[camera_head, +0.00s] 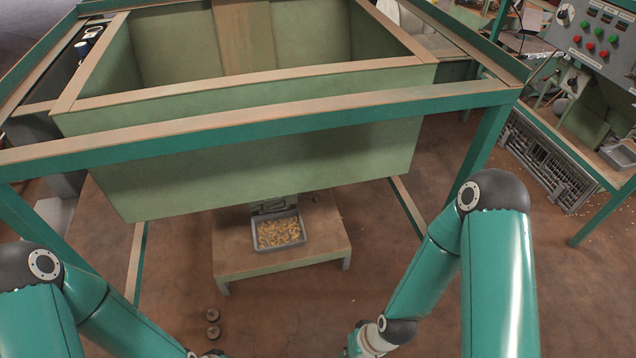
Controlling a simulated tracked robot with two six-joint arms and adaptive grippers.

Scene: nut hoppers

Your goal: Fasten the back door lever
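A large green hopper (260,158) with a wooden-looking rim hangs in a teal frame. Under it, a small green outlet fitting (272,205) shows at its bottom, above a grey tray (303,239) of nuts. No door lever can be made out; the back of the hopper's underside is hidden by its front wall. My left arm comes in from the left and my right arm from the right. Both reach down to the bottom edge of the picture, in front of the hopper, and both grippers are out of the picture.
The tray stands on a low brown platform (235,262). The teal frame's front beam (250,128) crosses between me and the hopper. A control panel (600,35) with coloured buttons stands at the right.

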